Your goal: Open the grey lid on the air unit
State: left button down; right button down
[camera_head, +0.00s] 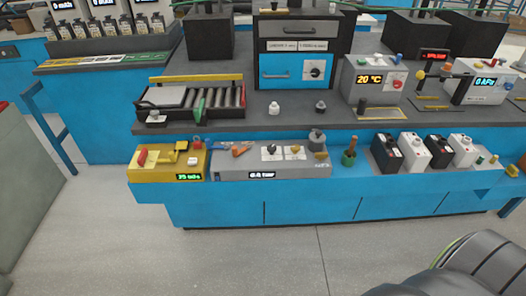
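A long grey unit (230,172) with a small lit display sits on the blue front ledge, left of centre. The display seems to read in bar, so this looks like the air unit. Its top carries a black knob and a yellow knob on white plates, and a dark round fitting (316,138) at its right end. I cannot clearly make out a separate grey lid on it, or whether one is open or shut. Neither of my grippers is in view.
A yellow unit (150,170) stands against its left side. A green-based tool (349,157) and several black and white batteries (413,152) stand to the right. A roller tray (190,97) and a blue-fronted cabinet (290,70) stand behind.

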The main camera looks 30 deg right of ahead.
aim_at(317, 136)
jog(key=z, duration=1.35)
